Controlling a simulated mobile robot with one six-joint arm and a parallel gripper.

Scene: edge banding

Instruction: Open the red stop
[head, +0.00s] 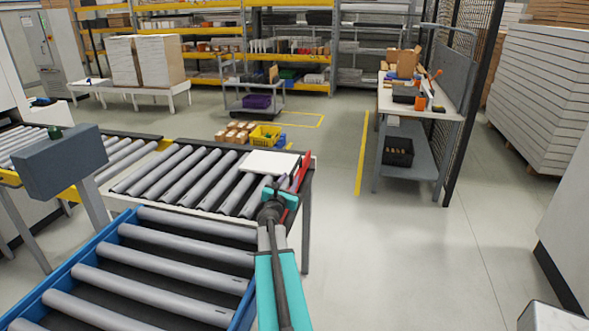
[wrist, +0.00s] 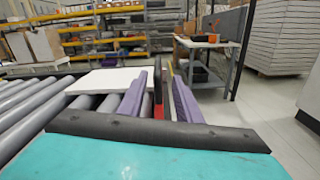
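The red stop (head: 302,172) is a narrow red bar at the right end of the roller conveyor (head: 180,178). In the wrist view a sliver of it (wrist: 158,103) shows between my gripper's two purple fingers. My gripper (wrist: 160,98) is open, with one finger on each side of the red bar. I cannot tell if either finger touches it. In the head view my gripper (head: 282,188) is at the conveyor's right end, with its fingertips small and partly hidden by my wrist. A white panel (head: 270,162) lies on the rollers just left of the stop.
A blue-framed roller conveyor (head: 160,270) lies in front, with a grey control box (head: 62,160) on a post at left. A workbench (head: 432,100) stands at back right. The floor (head: 400,240) right of the conveyor is clear.

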